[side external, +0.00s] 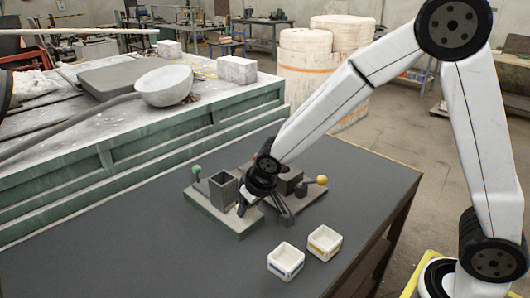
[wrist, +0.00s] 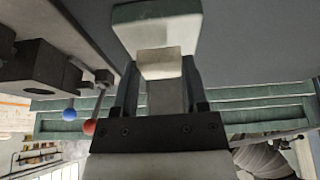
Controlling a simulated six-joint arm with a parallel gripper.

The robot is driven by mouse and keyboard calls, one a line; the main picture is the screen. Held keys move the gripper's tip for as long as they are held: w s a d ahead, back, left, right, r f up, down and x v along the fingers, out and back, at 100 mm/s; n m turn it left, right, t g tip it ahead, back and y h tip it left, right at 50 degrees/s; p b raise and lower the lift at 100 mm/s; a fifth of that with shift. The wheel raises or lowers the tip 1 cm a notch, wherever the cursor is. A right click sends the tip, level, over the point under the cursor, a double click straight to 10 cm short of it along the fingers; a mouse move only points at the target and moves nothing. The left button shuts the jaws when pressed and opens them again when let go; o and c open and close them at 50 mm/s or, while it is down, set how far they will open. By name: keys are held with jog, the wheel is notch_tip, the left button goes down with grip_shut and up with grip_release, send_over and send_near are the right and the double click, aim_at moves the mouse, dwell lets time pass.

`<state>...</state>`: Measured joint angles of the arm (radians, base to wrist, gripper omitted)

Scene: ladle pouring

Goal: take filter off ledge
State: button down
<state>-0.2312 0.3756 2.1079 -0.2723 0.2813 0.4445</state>
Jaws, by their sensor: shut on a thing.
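My gripper (side external: 243,208) is low over the front of the left fixture, beside its grey box (side external: 223,189). In the wrist view, the two fingers (wrist: 160,78) are closed on a pale, square-edged piece, which I take to be the filter (wrist: 160,63). The filter sits over a pale green-grey base plate (wrist: 157,24). I cannot tell whether it touches the plate. In the side view the filter is hidden by my gripper.
Two white square cups, one blue-striped (side external: 286,262) and one yellow-striped (side external: 324,243), stand at the front. A second fixture with a yellow knob (side external: 321,180) adjoins on the right. A ladle (side external: 165,86) lies on the green bench behind. The dark table (side external: 130,240) is clear on the left.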

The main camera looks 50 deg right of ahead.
jog(key=s+r, duration=0.5)
jog(key=s, duration=0.5)
jog(key=shift+d, duration=0.15)
jog(key=shift+r, duration=0.1)
